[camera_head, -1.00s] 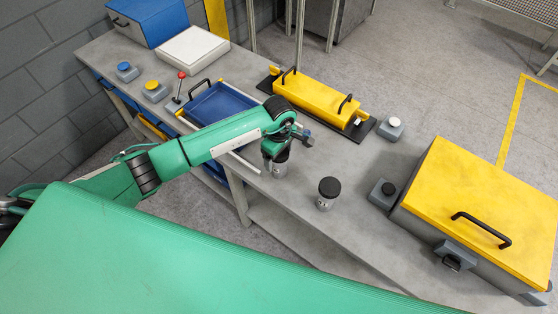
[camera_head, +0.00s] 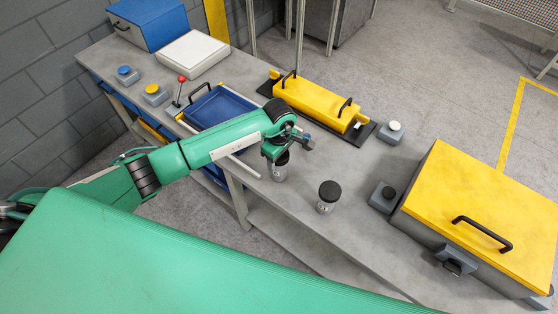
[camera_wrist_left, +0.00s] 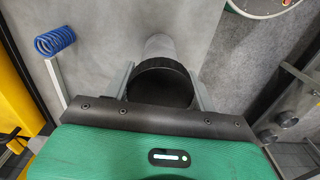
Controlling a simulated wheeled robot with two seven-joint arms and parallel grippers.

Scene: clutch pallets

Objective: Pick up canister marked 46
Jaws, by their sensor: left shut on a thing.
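A clear canister with a black lid (camera_head: 280,172) is at my left gripper (camera_head: 277,152), near the middle of the grey bench. In the left wrist view the black lid (camera_wrist_left: 160,82) sits between the two fingers of my left gripper (camera_wrist_left: 160,90), which is shut on it. I cannot tell whether its base touches the bench. A second canister with a black lid (camera_head: 327,197) stands upright on the bench to the right, apart from the gripper. The number on either canister is too small to read. My right gripper is not in view.
A blue tray (camera_head: 240,98) lies behind the left arm. A yellow box with black handles (camera_head: 318,102) is behind the gripper. A large yellow-lidded box (camera_head: 480,205) and a black-button box (camera_head: 385,196) stand at the right. Bench surface (camera_head: 355,175) around the second canister is clear.

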